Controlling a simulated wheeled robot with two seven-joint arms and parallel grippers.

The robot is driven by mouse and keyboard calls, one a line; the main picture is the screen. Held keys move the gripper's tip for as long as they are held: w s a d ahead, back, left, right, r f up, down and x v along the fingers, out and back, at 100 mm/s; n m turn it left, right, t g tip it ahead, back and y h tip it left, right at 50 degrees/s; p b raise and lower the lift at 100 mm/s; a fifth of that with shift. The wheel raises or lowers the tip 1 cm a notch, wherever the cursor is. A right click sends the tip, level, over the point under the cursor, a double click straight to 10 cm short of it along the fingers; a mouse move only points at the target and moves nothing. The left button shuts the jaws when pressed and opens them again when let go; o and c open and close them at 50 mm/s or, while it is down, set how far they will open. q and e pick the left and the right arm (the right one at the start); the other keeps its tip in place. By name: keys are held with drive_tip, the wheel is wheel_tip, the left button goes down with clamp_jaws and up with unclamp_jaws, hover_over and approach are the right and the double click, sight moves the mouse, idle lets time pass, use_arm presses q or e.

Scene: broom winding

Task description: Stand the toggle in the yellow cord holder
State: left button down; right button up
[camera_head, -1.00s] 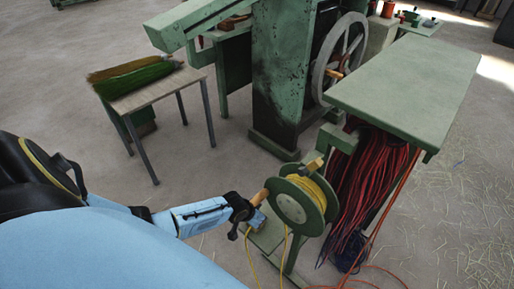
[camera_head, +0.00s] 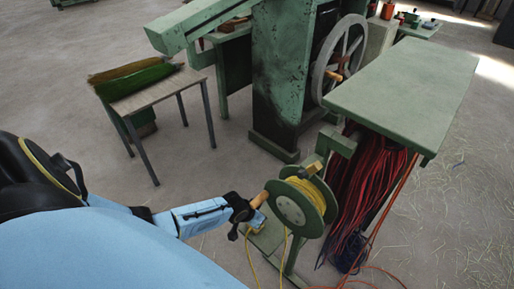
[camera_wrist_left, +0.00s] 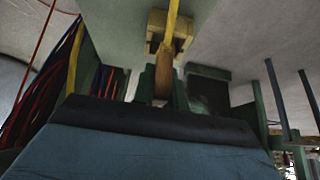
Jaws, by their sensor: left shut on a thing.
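My left gripper (camera_head: 250,208) is shut on a small wooden toggle (camera_head: 259,199), which slants up to the right just left of the cord reel (camera_head: 292,208). In the left wrist view, which is upside down, the notched holder (camera_wrist_left: 181,27) shows by a wooden piece (camera_wrist_left: 163,76) and a strip of yellow cord (camera_wrist_left: 172,12). I cannot tell whether toggle and holder touch. My right gripper is not in view.
The reel, wound with yellow cord, stands close right of my gripper. Red cords (camera_head: 372,180) hang beneath the green table (camera_head: 400,85). A wooden table with brushes (camera_head: 150,92) stands at left. Open floor lies between it and the reel.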

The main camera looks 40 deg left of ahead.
use_arm(q)
drive_tip(key=shift+f+b, duration=0.7)
drive_tip(key=shift+f, duration=0.1)
drive_tip(key=c, duration=1.7)
unclamp_jaws()
